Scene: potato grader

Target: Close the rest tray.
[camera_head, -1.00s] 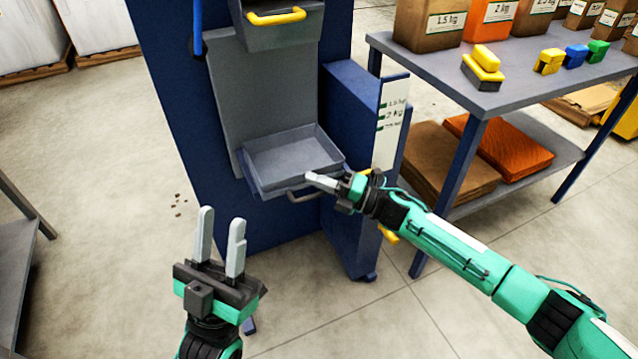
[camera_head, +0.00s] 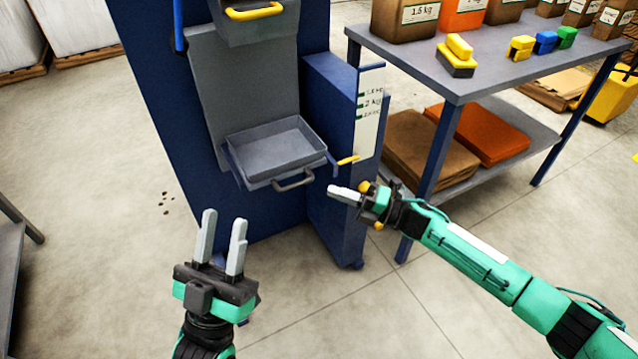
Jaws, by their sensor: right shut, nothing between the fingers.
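The grey tray (camera_head: 262,178) juts out at the front of the blue machine, below a sloping grey panel. It looks empty inside and has a dark grey bar handle (camera_head: 293,181) on its front. My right gripper (camera_head: 341,193) is to the right of the handle, pointing left, with its fingers together and nothing in them. It appears apart from the handle. My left gripper (camera_head: 222,243) is open and empty, pointing up the picture, below and left of the tray. Nothing covers the tray from this view.
An upper grey bin with a yellow handle (camera_head: 255,12) hangs above. A blue side cabinet (camera_head: 332,115) with a white scale and yellow lever (camera_head: 347,160) stands right of the tray. A grey table (camera_head: 470,72) with bags is further right. Floor in front is clear.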

